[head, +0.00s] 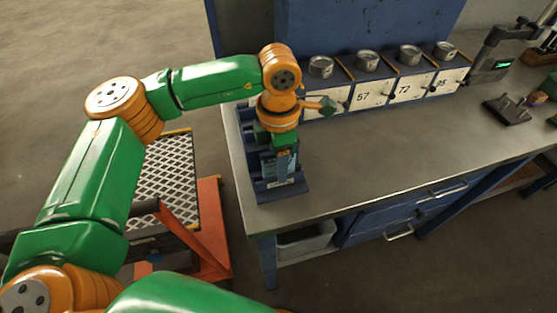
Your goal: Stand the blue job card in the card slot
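My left gripper (285,150) points down over the near part of a dark blue slotted rack (282,193) at the left end of the bench. A blue upright piece, which looks like the job card (285,170), shows directly below the gripper, at the rack's front slot. The fingers are small and partly hidden, so I cannot tell whether they grip the card or how deep it sits. A pale label is on the rack's front. My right gripper is not in view.
The grey bench top (400,140) is clear right of the rack. Numbered white panels (365,96) with round gauges stand along the back, below a blue cabinet (365,25). A dark fixture (507,108) sits at right. An orange-framed mesh platform (172,180) stands left of the bench.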

